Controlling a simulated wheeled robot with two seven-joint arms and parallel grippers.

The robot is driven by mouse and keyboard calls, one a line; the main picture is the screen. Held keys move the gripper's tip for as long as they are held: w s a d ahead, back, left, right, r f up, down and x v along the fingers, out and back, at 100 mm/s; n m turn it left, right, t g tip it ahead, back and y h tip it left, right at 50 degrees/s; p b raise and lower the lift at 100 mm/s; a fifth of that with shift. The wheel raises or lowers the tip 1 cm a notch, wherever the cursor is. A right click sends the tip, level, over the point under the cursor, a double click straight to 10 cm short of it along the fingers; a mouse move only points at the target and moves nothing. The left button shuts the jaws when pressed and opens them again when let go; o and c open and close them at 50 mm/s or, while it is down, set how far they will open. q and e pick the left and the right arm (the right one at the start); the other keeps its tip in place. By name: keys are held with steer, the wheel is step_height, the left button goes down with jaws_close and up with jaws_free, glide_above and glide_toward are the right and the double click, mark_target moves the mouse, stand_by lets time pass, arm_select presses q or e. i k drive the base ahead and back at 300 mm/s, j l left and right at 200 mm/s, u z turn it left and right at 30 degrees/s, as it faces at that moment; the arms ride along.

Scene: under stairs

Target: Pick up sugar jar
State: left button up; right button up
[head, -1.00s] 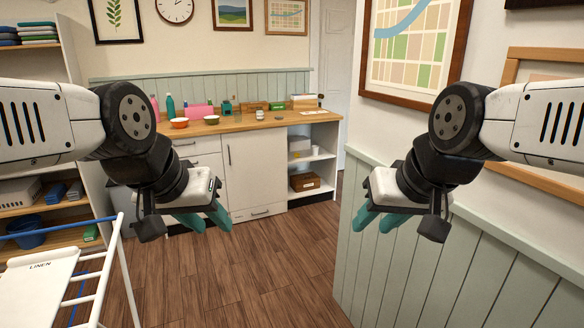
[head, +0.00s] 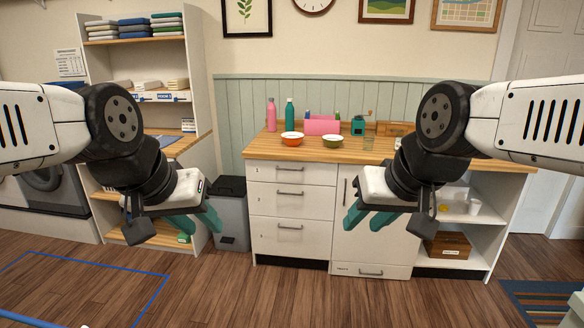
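I cannot pick out a sugar jar for certain. A small clear glass or jar (head: 368,143) stands on the wooden counter (head: 340,156), right of the bowls; no label is readable. My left gripper (head: 197,224) hangs in the air in front of the grey bin, its teal fingers apart and empty. My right gripper (head: 369,219) hangs in front of the white cabinet, also open and empty. Both are below counter height in the picture and well short of the counter. My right arm hides part of the counter's right side.
A grey bin (head: 230,205) stands left of the cabinet. Open floor lies ahead.

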mark_target(397, 144)
steer(key=i+l+u, duration=0.9)
steer(key=i+l, duration=0.2)
steer(key=l, duration=0.85)
steer(key=i+l+z, duration=0.1)
steer(key=l, duration=1.55)
steer(key=i+z, duration=0.05)
